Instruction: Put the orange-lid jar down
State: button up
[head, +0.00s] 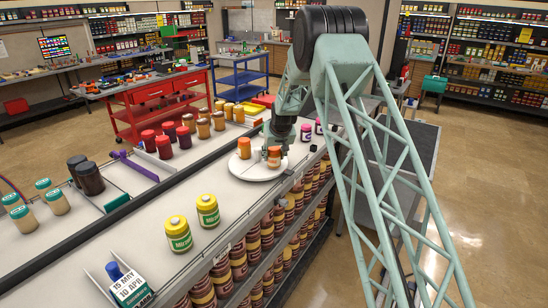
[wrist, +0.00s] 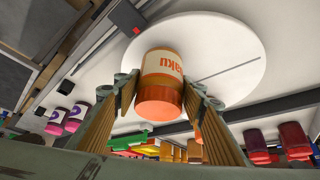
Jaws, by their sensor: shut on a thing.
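My gripper (head: 276,150) is over the white round plate (head: 252,174) on the long counter, shut on an orange-lid jar (head: 274,160). In the wrist view the jar (wrist: 162,68), with a white label and orange lettering, sits between the two slatted fingers of my gripper (wrist: 161,88), its orange lid toward the camera. The white plate (wrist: 225,40) shows behind it. The jar looks upright on or just above the plate; I cannot tell if they touch. A second orange-lid jar (head: 244,148) stands on the plate to the left; fingers partly hide the held jar.
Two pink-and-white jars (head: 306,133) stand right of the plate near a dark rail. Red jars (head: 164,147) and tan jars (head: 203,128) stand behind on the left. Two yellow-lid jars (head: 208,210) stand in front. The counter between them and the plate is clear.

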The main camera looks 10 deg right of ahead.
jog(key=shift+f, duration=0.3)
jog(key=shift+f, duration=0.15)
jog(key=o, duration=1)
jog(key=shift+r, duration=0.2)
jog(key=shift+s+r, duration=0.2)
jog(key=shift+r, duration=0.15)
jog(key=v, duration=1.1)
jog(key=shift+b, duration=0.4)
jog(key=shift+s+r, duration=0.15)
jog(key=shift+r, duration=0.05)
